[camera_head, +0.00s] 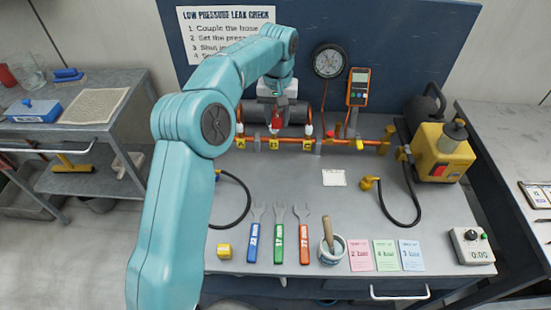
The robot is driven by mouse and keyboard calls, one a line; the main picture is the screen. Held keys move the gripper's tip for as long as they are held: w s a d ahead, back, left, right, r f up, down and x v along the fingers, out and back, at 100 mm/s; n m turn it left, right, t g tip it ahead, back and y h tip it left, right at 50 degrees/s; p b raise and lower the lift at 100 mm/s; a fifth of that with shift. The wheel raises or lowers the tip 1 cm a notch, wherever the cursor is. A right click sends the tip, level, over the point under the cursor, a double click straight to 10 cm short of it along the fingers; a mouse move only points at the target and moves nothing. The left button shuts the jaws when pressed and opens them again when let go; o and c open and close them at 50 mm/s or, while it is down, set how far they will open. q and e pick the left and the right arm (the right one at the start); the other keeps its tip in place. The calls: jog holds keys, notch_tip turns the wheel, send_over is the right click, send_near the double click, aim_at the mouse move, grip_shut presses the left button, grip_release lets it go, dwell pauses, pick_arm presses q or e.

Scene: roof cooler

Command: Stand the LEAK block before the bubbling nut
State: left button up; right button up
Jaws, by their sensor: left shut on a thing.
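My left arm reaches from the lower left to the back of the bench. Its gripper (277,112) points down in front of the dark cylinder and is shut on a small red thing (275,123), mostly hidden by the fingers. It may be the LEAK block; no lettering is readable. It is close to the copper pipe (338,143), just above a yellow-tagged fitting (274,144); I cannot tell if they touch. Other yellow-tagged fittings are at the left (241,143) and right (308,145). I cannot make out bubbles on any nut. My right gripper is not in view.
A dark cylinder (299,115), round gauge (328,61) and orange meter (358,88) stand behind the pipe. A yellow pump (440,155) is at right. The middle bench is mostly clear.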

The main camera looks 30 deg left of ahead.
pick_arm(q)
jog(key=shift+a+r, duration=0.6)
jog(key=shift+a+f+n, duration=0.2)
jog(key=shift+f+n, duration=0.1)
send_over(273, 166)
notch_tip(273, 166, down, 14)
jog(key=shift+f, duration=0.2)
notch_tip(273, 166, down, 5)
jog(key=shift+r+p, duration=0.2)
jog(key=shift+p, duration=0.3)
jog(key=shift+f, duration=0.2)
jog(key=shift+r, duration=0.1)
jog(key=o, duration=1)
jog(key=shift+f, duration=0.25)
